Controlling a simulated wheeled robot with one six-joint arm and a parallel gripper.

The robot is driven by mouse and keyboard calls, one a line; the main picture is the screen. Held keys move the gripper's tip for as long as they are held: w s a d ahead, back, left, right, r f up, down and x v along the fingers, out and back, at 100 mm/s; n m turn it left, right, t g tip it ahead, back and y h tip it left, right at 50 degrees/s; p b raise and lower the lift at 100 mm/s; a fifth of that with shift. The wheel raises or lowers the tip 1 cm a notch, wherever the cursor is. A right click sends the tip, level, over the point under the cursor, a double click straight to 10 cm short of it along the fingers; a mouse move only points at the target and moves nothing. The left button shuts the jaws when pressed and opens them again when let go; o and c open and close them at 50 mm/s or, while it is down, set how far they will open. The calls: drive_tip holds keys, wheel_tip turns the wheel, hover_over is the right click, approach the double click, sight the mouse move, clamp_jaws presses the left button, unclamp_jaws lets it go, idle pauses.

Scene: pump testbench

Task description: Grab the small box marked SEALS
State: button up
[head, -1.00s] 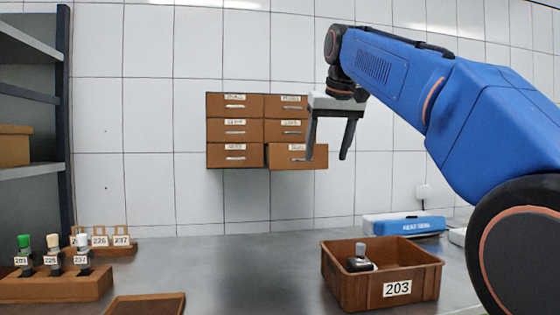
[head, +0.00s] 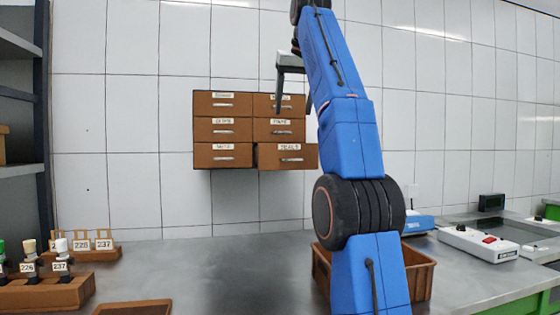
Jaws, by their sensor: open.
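A brown cabinet (head: 251,130) of small drawers hangs on the tiled wall. Its lower right drawer, marked SEALS (head: 287,156), stands out a little from the others and has a pale handle. I see no separate box with that mark; the inside of the drawer is hidden from this height. My gripper (head: 293,106) is open, fingers pointing down, in front of the upper right drawer and above the SEALS drawer. My arm partly hides its right finger. Nothing shows between the fingers.
A brown bin (head: 420,278) stands on the grey bench (head: 225,275), mostly behind my arm. Labelled bottles in a wooden rack (head: 45,294) are at left, a white device with a red button (head: 480,243) at right. The bench's middle is clear.

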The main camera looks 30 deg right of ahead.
drive_tip(key=x, duration=1.1)
drive_tip(key=shift+w+f, duration=0.15)
drive_tip(key=shift+f, duration=0.25)
drive_tip(key=shift+x, duration=2.6)
drive_tip(key=shift+a, duration=0.1)
drive_tip(key=c, duration=1.1)
